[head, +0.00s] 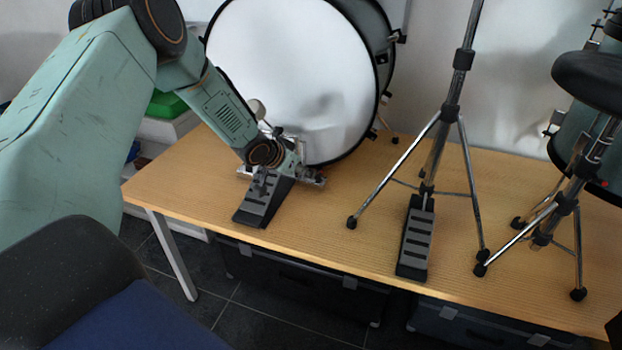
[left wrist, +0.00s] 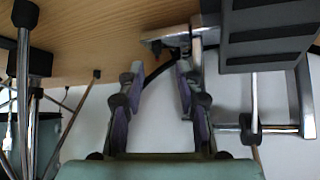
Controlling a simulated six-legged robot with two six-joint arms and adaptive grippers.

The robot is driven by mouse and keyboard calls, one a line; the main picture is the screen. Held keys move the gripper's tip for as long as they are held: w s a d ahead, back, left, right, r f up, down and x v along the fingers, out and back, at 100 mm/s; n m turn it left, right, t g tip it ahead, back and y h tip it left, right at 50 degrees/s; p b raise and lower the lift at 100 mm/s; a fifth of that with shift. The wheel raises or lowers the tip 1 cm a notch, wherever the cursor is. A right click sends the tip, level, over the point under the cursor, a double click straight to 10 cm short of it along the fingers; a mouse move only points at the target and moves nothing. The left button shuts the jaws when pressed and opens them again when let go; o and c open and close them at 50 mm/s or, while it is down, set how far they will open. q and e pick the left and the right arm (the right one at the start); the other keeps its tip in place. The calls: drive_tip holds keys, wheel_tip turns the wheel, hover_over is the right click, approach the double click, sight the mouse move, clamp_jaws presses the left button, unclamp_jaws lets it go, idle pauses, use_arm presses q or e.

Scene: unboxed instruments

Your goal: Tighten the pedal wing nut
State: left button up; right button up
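The bass drum pedal's black ribbed footboard (head: 262,200) lies on the table in front of the white bass drum; it also shows at the upper right of the left wrist view (left wrist: 268,32). My left gripper (head: 312,178) is at the pedal's frame, near the drum hoop. In the left wrist view its two fingers (left wrist: 159,75) stand apart with an empty gap between them. A small metal fitting (left wrist: 166,38) on the pedal's side lies just beyond the fingertips. I cannot tell whether it is the wing nut. My right gripper is not in view.
The bass drum (head: 290,75) stands close behind my left gripper. The table (head: 335,245) is bare between the two pedals.

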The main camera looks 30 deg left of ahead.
sight(316, 176)
use_arm(q)
drive_tip(key=x, duration=0.2)
drive_tip(key=d+b+x, duration=0.1)
drive_tip(key=x, duration=0.1)
drive_tip(key=shift+w+r, duration=0.1)
drive_tip(key=shift+w, duration=0.05)
drive_tip(key=shift+w+a+f+b, duration=0.3)
drive_tip(key=shift+w+a+f, duration=0.1)
drive_tip(key=shift+w+f, duration=0.35)
drive_tip(key=shift+s+d+r, duration=0.15)
drive_tip(key=shift+d, duration=0.2)
drive_tip(key=shift+a, duration=0.25)
drive_tip(key=c, duration=0.3)
drive_tip(key=shift+d, duration=0.15)
clamp_jaws()
